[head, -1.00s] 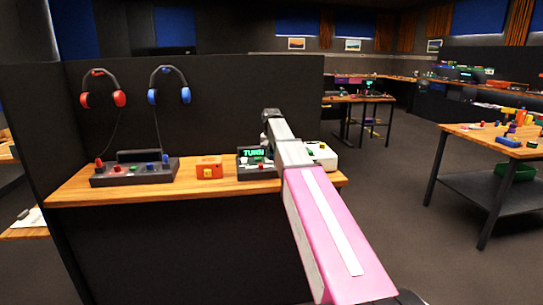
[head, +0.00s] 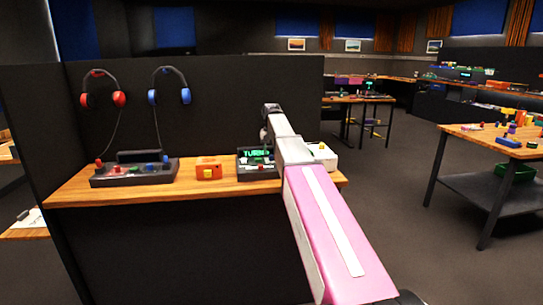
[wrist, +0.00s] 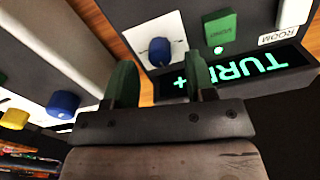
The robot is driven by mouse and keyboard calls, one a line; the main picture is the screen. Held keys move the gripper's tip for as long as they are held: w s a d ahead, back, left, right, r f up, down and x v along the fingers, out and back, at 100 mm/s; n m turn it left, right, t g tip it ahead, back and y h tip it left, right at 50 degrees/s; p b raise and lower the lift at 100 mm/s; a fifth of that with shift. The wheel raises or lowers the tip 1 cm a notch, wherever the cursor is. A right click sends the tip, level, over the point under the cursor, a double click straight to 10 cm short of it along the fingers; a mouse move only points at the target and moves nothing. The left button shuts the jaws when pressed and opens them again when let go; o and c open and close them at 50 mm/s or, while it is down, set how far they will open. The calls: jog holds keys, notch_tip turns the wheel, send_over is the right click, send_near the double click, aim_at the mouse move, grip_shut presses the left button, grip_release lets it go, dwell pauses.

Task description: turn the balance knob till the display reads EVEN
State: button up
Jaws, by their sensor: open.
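The dark console's display (head: 257,153) glows green with TURN in the head view. In the wrist view the same display (wrist: 235,76) appears upside down and reads TURN with a plus sign. A blue knob (wrist: 160,51) sits on a white plate beside the display; its label is not readable. My gripper (wrist: 160,82) is open, with dark green fingers apart. The blue knob shows between and beyond the fingertips, and nothing is held. Whether a finger touches it cannot be told. In the head view my arm hides part of the console.
A green button (wrist: 219,30) is beside the knob. A pale device with another blue knob (wrist: 62,104) and a yellow knob (wrist: 14,118) lies left in the wrist view. An orange box (head: 208,168) and a headphone panel (head: 134,173) stand on the wooden bench (head: 110,196).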

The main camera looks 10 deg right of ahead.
aim_at(272, 156)
notch_tip(272, 156, up, 9)
jog(key=shift+f, duration=0.2)
dwell(0.3)
